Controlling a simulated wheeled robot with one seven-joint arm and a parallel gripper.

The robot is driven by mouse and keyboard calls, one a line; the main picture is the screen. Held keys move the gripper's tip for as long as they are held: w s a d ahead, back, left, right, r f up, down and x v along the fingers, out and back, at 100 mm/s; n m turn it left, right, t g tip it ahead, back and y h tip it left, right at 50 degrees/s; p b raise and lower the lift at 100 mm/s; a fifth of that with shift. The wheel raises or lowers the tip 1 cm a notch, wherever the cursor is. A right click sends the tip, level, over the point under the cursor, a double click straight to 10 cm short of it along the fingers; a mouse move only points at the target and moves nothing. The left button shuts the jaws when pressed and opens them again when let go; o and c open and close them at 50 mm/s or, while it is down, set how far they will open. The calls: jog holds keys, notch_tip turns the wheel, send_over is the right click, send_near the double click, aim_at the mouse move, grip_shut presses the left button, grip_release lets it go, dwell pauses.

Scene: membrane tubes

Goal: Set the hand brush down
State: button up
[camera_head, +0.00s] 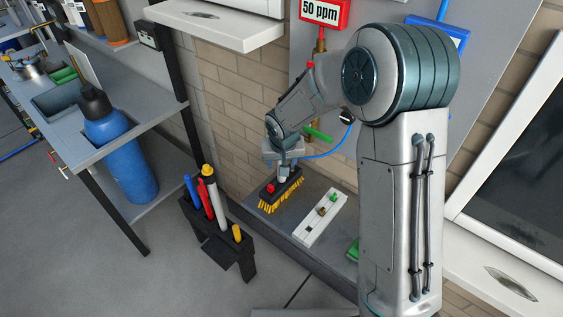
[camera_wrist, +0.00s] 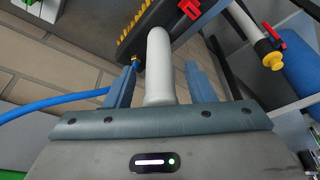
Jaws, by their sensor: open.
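The hand brush (camera_head: 281,192) has a dark block and yellow bristles. In the head view it is at the left end of the grey ledge, bristles downward, and looks to be resting there. The wrist view shows its dark block (camera_wrist: 150,18) and pale handle (camera_wrist: 159,55). My gripper (camera_head: 284,172) is directly above the brush. In the wrist view, the open fingers (camera_wrist: 161,72) stand on either side of the handle with visible gaps. The arm covers part of the brush top in the head view.
A white strip with small coloured parts (camera_head: 320,218) lies right of the brush on the ledge (camera_head: 283,236). A black holder (camera_head: 228,243) with upright tools stands in front to the left. A blue bottle (camera_head: 122,160) stands farther left. A blue hose (camera_wrist: 50,103) passes near my fingers.

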jog(key=v, duration=1.1)
jog(key=s+d+r, duration=0.2)
jog(key=s+d, duration=0.5)
jog(key=s, duration=0.4)
jog(key=s+d+r+m, duration=0.1)
jog(key=s+d+r, duration=0.2)
jog(key=s+d, duration=0.5)
jog(key=s, duration=0.4)
jog(key=shift+d+r+b, duration=0.25)
jog(key=shift+b, duration=0.05)
